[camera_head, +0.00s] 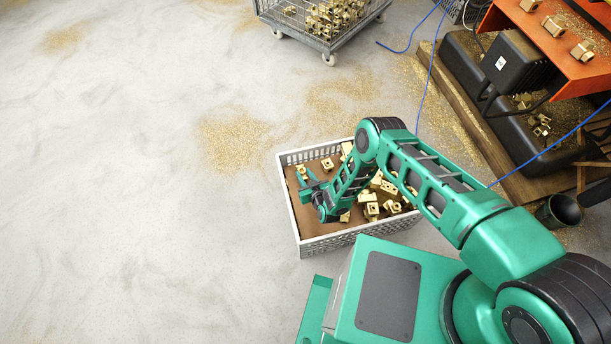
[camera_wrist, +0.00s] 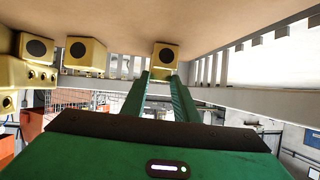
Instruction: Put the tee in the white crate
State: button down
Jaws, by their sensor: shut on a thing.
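The white crate (camera_head: 286,198) stands on the floor, with a brown base inside and many brass fittings heaped in its right part. My gripper (camera_head: 304,178) is inside the crate's outline at its left side. In the wrist view, my gripper's two green fingers (camera_wrist: 161,82) are shut on a brass piece (camera_wrist: 164,52) with a dark round face. I take it to be the tee, but its full shape is hidden. The crate's slatted wall (camera_wrist: 213,70) and brown base (camera_wrist: 165,18) show close around it. I cannot tell whether the piece touches the base.
Loose brass fittings (camera_head: 372,209) lie to the right of my gripper in the crate. A wheeled grey cart (camera_head: 330,38) with brass parts stands at the back. An orange bench (camera_head: 545,50) and dark machine boxes stand at the right. The floor at the left is clear, with some brass chips.

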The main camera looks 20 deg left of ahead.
jog(key=c, duration=1.4)
grip_release()
jog(key=shift+o, duration=0.2)
jog(key=v, duration=1.2)
jog(key=shift+w, duration=0.1)
